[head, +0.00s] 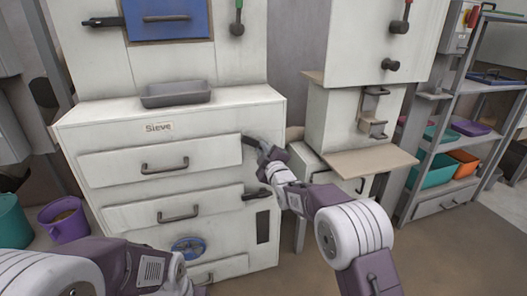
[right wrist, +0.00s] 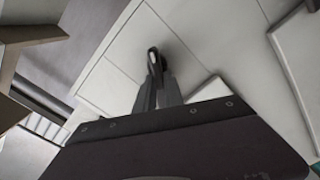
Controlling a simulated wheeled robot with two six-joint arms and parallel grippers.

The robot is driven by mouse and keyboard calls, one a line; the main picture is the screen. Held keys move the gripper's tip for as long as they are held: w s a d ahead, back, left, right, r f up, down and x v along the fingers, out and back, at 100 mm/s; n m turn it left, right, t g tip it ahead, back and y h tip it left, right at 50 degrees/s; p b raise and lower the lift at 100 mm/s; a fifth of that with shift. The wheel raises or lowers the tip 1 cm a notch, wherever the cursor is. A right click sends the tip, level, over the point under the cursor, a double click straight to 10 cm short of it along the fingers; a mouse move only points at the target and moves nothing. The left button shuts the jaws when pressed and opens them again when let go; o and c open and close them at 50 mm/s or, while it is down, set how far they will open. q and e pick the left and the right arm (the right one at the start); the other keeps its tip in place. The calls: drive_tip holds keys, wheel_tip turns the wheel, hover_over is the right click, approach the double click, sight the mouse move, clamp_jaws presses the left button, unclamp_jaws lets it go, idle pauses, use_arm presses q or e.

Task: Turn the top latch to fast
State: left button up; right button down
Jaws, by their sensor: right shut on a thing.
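The top latch (head: 249,140) is a dark lever on the right edge of the white sieve cabinet (head: 100,130), beside the upper drawer (head: 120,164). My right gripper (head: 264,154) is at this latch and shut on its outer end. In the right wrist view the two fingers (right wrist: 157,88) close around the dark latch (right wrist: 153,57) against the white cabinet front. The fingers hide part of the latch, so its exact angle is hard to tell. My left arm shows at the lower left of the head view, but its gripper is out of view.
A second dark latch (head: 256,194) sits below, beside the lower drawer (head: 175,213). A grey tray (head: 178,95) lies on the cabinet top. To the right stand a machine with a tan shelf (head: 365,163) and a rack with bins (head: 437,170). A purple bucket (head: 63,222) stands at left.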

drive_tip(key=n, duration=0.3)
drive_tip(key=f+n+b, duration=0.1)
drive_tip(key=n, duration=0.2)
drive_tip(key=shift+s+a, duration=0.1)
drive_tip(key=shift+a, duration=0.05)
drive_tip(key=shift+f+n, duration=0.1)
drive_tip(key=shift+n, duration=0.3)
drive_tip(key=c, duration=1.4)
unclamp_jaws()
drive_tip(key=shift+c, duration=0.2)
drive_tip(key=p+v, duration=0.1)
drive_tip(key=v, duration=0.8)
drive_tip(key=shift+p, duration=0.35)
